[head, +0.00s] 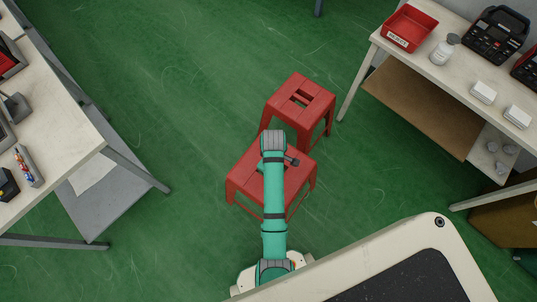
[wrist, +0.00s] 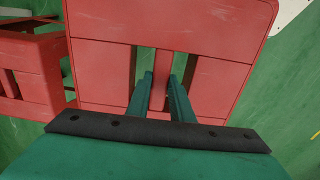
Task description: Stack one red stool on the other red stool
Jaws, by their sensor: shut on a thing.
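Two red stools show in the head view. The far stool (head: 318,104) stands upright on the green floor, with slots in its seat. The near stool (head: 241,181) is in front of it and a little to its left, partly hidden under my arm. In the wrist view the near stool's seat (wrist: 100,58) fills the middle, and the other stool (wrist: 38,72) is at the left edge. My gripper (wrist: 161,80) has its fingers through the two slots, shut on the bar between them. I cannot tell whether the near stool's feet touch the floor.
A workbench (head: 72,125) stands on the left. Green floor is open behind and left of the stools.

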